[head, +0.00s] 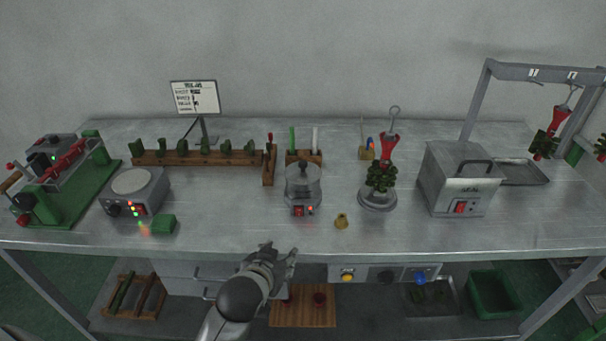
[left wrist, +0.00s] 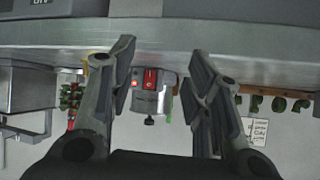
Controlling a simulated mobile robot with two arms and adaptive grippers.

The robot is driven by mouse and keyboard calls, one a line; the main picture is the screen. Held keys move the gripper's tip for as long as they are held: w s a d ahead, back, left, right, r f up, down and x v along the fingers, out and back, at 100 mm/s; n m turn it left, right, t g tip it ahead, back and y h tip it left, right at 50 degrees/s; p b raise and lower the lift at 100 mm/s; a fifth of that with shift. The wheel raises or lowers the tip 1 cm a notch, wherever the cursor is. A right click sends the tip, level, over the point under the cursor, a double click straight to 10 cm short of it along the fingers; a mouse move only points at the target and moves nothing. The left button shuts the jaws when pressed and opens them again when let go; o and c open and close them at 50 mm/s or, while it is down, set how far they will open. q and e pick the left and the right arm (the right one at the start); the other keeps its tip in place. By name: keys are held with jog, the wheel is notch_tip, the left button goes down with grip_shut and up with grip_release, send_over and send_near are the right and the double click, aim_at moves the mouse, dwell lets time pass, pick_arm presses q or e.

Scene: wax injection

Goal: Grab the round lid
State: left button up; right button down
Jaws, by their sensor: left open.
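The round lid (head: 303,171) is a grey metal disc with a dark knob on top. It sits on a small round metal pot (head: 302,190) with red controls on its front, near the middle of the table. My left gripper (head: 280,253) is open and empty, in front of the table's front edge and apart from the pot. In the left wrist view the picture is upside down; the pot (left wrist: 152,94) shows between the open fingers (left wrist: 160,72), with the lid (left wrist: 150,112) at its lower end. My right gripper is in neither view.
A small brass piece (head: 341,221) stands to the right of the pot, and a stand with a green wax tree (head: 380,178) is farther right. A wooden rack (head: 200,157) runs behind left. The table's front edge (head: 230,247) lies between my gripper and the pot.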

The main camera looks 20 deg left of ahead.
aim_at(302, 165)
pick_arm(q)
jog(key=w+r+t, duration=0.1)
jog(key=w+r, duration=0.2)
jog(key=w, duration=0.2)
jog(key=w+a+r+n+t, duration=0.1)
jog(key=w+r+t, duration=0.1)
jog(key=w+r, duration=0.2)
jog(key=w+a+r+t+y, duration=0.1)
jog(key=w+r+t, duration=0.1)
jog(key=w, duration=0.6)
jog(key=shift+w+a+r+p, duration=0.1)
jog(key=shift+r+p, duration=0.05)
jog(key=shift+r, duration=0.3)
jog(key=shift+w+a+r+p, duration=0.1)
jog(key=shift+r+p, duration=0.05)
jog(key=shift+r, duration=0.3)
jog(key=shift+w, duration=0.45)
jog(key=shift+p+x, duration=0.55)
jog(key=shift+x, duration=1.6)
jog(key=shift+f, duration=0.1)
jog(key=shift+s, duration=0.1)
grip_shut()
